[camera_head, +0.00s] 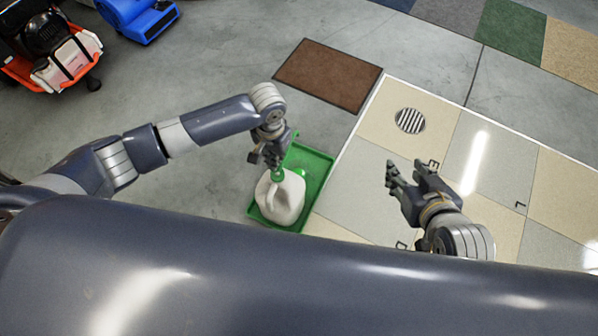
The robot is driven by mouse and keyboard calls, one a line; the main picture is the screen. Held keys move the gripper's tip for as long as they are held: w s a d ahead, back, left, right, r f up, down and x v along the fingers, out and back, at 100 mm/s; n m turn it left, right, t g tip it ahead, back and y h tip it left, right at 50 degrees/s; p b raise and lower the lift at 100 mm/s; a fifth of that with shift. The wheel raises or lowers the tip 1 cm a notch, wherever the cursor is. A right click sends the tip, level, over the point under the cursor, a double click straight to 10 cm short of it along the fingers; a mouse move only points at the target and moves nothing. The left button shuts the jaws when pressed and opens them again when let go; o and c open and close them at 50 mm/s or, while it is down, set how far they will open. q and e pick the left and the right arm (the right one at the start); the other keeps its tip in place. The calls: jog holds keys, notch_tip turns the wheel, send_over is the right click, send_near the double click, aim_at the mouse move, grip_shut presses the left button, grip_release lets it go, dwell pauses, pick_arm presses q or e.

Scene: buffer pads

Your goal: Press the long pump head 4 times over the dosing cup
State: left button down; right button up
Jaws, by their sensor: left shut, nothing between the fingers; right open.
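A white jug (281,203) with a green pump on its neck stands in a green tray (318,168). My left gripper (272,166) is shut with nothing between its fingers, and sits right over the green pump head (278,175). The fingers partly hide the pump head, and I cannot tell whether they touch it. A small green piece (299,172) shows beside the jug's top; I cannot tell if it is the dosing cup or part of the pump. My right gripper (405,170) is open and empty, to the right of the tray above the tiles.
A brown mat (328,75) lies beyond the tray. A round floor drain (410,121) is set in the tiled area at right. A blue machine (140,16) and an orange-and-black machine (52,48) stand at upper left. Grey floor between is clear.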

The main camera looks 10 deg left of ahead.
pick_arm(q)
jog(key=shift+r+p, duration=0.2)
jog(key=shift+p, duration=0.1)
jog(key=shift+r+p, duration=0.35)
jog(key=shift+p, duration=0.05)
jog(key=shift+r+p, duration=0.5)
jog(key=shift+p, duration=0.15)
jog(key=shift+r+p, duration=0.4)
jog(key=shift+p, duration=0.15)
pick_arm(e)
jog(key=s+d+f+g, duration=0.2)
jog(key=s+g, duration=0.1)
jog(key=s, duration=0.2)
jog(key=s+d+f+g+h, duration=0.1)
jog(key=s+g, duration=0.2)
jog(key=s, duration=0.3)
jog(key=shift+s+d+f+h, duration=0.3)
jog(key=shift+d+f, duration=0.05)
jog(key=shift+d, duration=0.05)
pick_arm(q)
jog(key=shift+f, duration=0.15)
